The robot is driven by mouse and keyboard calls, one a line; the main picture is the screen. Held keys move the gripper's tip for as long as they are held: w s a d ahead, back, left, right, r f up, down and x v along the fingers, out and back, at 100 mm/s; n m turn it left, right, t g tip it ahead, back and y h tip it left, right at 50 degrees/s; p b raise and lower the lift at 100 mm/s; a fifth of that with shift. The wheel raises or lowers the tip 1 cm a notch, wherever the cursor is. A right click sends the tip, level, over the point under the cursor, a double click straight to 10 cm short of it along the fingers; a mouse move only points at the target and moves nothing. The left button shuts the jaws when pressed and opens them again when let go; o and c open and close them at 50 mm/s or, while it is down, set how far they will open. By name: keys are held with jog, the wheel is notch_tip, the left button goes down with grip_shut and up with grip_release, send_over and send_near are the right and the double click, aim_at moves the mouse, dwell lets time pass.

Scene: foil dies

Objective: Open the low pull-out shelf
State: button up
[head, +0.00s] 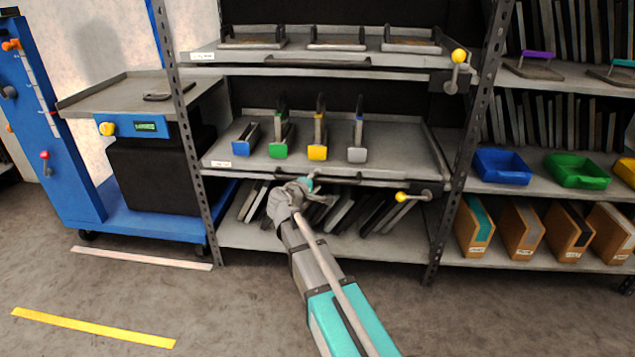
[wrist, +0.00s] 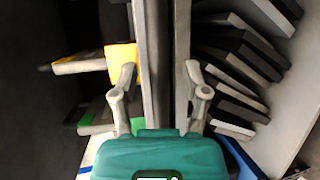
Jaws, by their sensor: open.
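The low pull-out shelf (head: 398,150) is a grey tray at middle height in the rack, bearing several small coloured-front holders. Its front edge shows as an upright grey strip in the wrist view (wrist: 153,70). My gripper (head: 312,187) is at the middle of that front edge in the head view. In the wrist view my gripper (wrist: 160,92) is open, with one finger on each side of the edge strip and a dark bar beside it. I cannot tell whether the fingers touch it. My gripper hides part of the front edge and handle in the head view.
A yellow-knobbed latch (head: 402,197) sits at the shelf's right front. A similar upper shelf (head: 318,60) is above, and leaning dark plates (head: 375,215) stand below. A blue cart (head: 145,225) is at left. The floor in front is clear.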

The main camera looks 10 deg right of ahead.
jog(key=shift+w+d, duration=0.2)
jog(key=shift+w, duration=0.05)
grip_shut()
dwell(0.3)
